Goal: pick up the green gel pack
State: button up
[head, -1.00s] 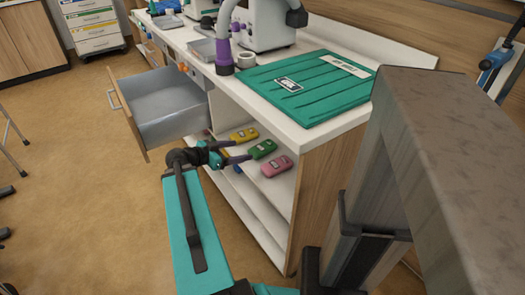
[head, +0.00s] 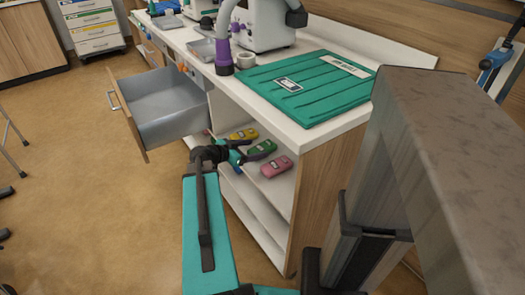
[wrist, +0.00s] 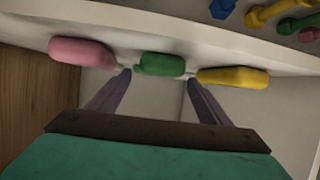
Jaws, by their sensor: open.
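The green gel pack (head: 266,146) lies on the open shelf under the counter, between a yellow pack (head: 243,134) and a pink pack (head: 276,167). In the wrist view the green pack (wrist: 160,64) sits just beyond and between my fingertips. My gripper (head: 258,149) reaches into the shelf and partly covers the green pack in the head view. In the wrist view my gripper (wrist: 158,78) is open and empty, with one purple finger to each side. I cannot tell whether the fingertips touch the pack.
The pink (wrist: 80,52) and yellow (wrist: 232,77) packs lie close outside my fingers. The countertop (head: 330,125) overhangs the shelf and carries a green folder-like slab (head: 305,88). An open drawer (head: 160,108) juts out left of the shelf. Small coloured items show at the wrist view's upper right.

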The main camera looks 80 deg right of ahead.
aim_at(261, 148)
dwell(0.3)
jog(key=shift+x, duration=2.55)
jog(key=c, duration=1.3)
